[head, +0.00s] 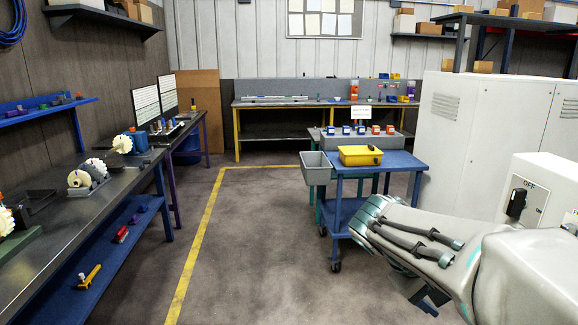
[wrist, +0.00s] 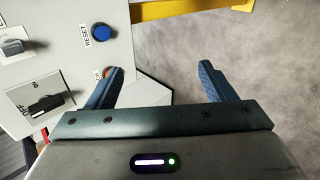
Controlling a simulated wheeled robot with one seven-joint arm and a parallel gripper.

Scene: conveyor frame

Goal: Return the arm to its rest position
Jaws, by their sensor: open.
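My gripper (wrist: 162,82) shows in the wrist view with its two blue fingers wide apart and nothing between them. The left finger overlaps the edge of a pale control panel (wrist: 70,62) and partly hides a red-orange button on it. The right finger is over bare grey floor. In the head view my arm reaches in from the right edge, in front of a pale box (head: 545,178) with an OFF switch (head: 516,203). A small dark blue part below the arm may be a fingertip; most of the gripper is hidden there.
A blue cart (head: 385,164) with a yellow bin (head: 360,155) stands just beyond my arm. A white cabinet (head: 485,125) is at right. A long workbench (head: 60,205) runs along the left. The floor between is clear. A yellow bar (wrist: 165,9) crosses the wrist view's top.

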